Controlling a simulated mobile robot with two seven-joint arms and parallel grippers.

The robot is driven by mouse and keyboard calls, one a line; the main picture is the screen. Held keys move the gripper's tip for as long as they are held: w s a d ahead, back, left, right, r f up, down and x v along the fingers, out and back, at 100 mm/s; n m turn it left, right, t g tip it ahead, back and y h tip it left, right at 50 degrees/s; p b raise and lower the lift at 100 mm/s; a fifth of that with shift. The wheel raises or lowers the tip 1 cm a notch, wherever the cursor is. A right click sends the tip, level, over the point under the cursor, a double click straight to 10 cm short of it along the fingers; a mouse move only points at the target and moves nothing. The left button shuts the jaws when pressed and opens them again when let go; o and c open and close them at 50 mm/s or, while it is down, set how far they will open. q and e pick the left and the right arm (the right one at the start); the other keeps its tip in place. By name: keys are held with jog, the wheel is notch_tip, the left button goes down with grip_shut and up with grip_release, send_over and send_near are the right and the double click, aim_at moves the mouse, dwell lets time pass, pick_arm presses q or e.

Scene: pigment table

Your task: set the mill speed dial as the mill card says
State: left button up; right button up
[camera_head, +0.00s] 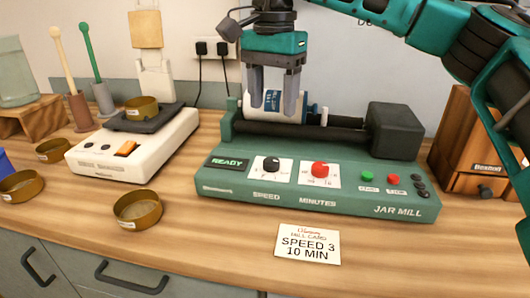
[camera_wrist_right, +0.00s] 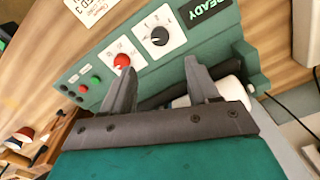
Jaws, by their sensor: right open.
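The green jar mill (camera_head: 330,196) stands on the wooden table. Its black speed dial (camera_head: 271,164) and red minutes dial (camera_head: 319,169) sit on white scale plates on the front panel; both also show in the right wrist view, the speed dial (camera_wrist_right: 159,36) and the minutes dial (camera_wrist_right: 122,60). The exact settings are too small to read. The mill card (camera_head: 308,244) lies in front of the mill and reads SPEED 3, 10 MIN. My left gripper is not in view.
A white scale (camera_head: 130,150) with a brass dish (camera_head: 142,108) stands left of the mill. More brass dishes (camera_head: 137,209) lie around it. A wooden box (camera_head: 468,145) stands at the right. The table before the mill is clear except for the card.

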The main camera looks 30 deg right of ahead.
aim_at(272, 160)
notch_tip(272, 160, down, 10)
jog(key=shift+f+b, duration=0.1)
jog(key=shift+b, duration=0.7)
jog(key=shift+f, duration=0.7)
jog(key=c, duration=0.9)
jog(key=shift+c, duration=0.7)
